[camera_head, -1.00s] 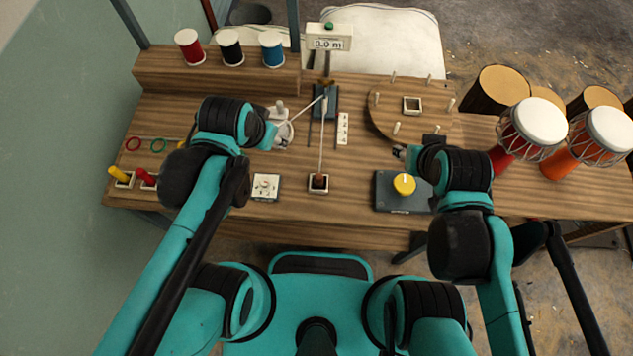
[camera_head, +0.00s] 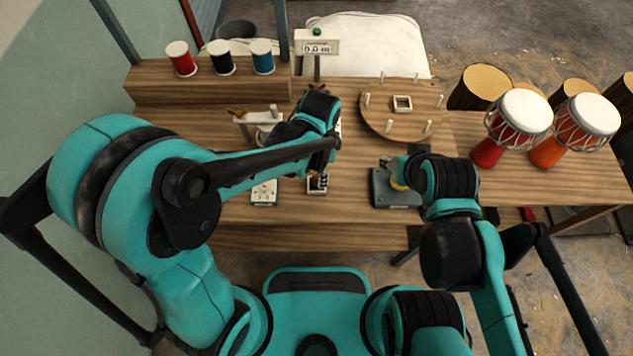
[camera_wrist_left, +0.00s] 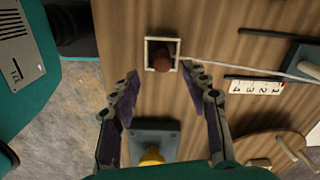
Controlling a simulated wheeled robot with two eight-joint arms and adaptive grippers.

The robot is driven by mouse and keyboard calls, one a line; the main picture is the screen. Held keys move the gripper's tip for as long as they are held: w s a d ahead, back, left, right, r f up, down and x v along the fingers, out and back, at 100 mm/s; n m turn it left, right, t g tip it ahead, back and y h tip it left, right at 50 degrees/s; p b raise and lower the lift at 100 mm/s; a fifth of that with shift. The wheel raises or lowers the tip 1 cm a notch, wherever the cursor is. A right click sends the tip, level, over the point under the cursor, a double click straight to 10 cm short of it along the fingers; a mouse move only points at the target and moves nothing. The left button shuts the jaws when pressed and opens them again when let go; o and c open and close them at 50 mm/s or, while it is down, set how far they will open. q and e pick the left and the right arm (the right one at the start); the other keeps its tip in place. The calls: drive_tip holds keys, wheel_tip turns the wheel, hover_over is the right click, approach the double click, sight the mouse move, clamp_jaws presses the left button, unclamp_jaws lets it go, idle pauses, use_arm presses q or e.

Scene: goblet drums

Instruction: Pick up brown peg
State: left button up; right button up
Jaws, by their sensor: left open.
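The brown peg (camera_wrist_left: 162,62) stands in a small square light-rimmed holder (camera_wrist_left: 147,55) in the left wrist view. A thin white cord runs off from beside it to the right. My left gripper (camera_wrist_left: 163,75) is open and empty, its two fingertips pointing toward the holder, one on either side of the peg's line, apart from it. In the head view the left gripper (camera_head: 319,178) is over the holder (camera_head: 317,190), and the peg is mostly hidden there. My right gripper (camera_head: 388,161) is by the yellow knob (camera_head: 398,185); its fingers are too small to read.
A dark plate carries the yellow knob, also seen in the left wrist view (camera_wrist_left: 152,155). A round board with pegs (camera_head: 402,120) is at the back right. A white switch plate (camera_head: 264,194) is left of the holder. Drums (camera_head: 524,112) stand right, spools (camera_head: 221,58) back left.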

use_arm(q)
drive_tip(key=f, duration=0.1)
drive_tip(key=f+b, duration=0.2)
drive_tip(key=f, duration=0.1)
drive_tip(key=shift+w+a, duration=0.1)
drive_tip(key=shift+a, duration=0.25)
drive_tip(key=shift+f, duration=0.45)
drive_tip(key=shift+r, duration=0.1)
drive_tip(key=shift+c, duration=0.9)
drive_tip(key=c, duration=0.9)
drive_tip(key=shift+o, duration=0.2)
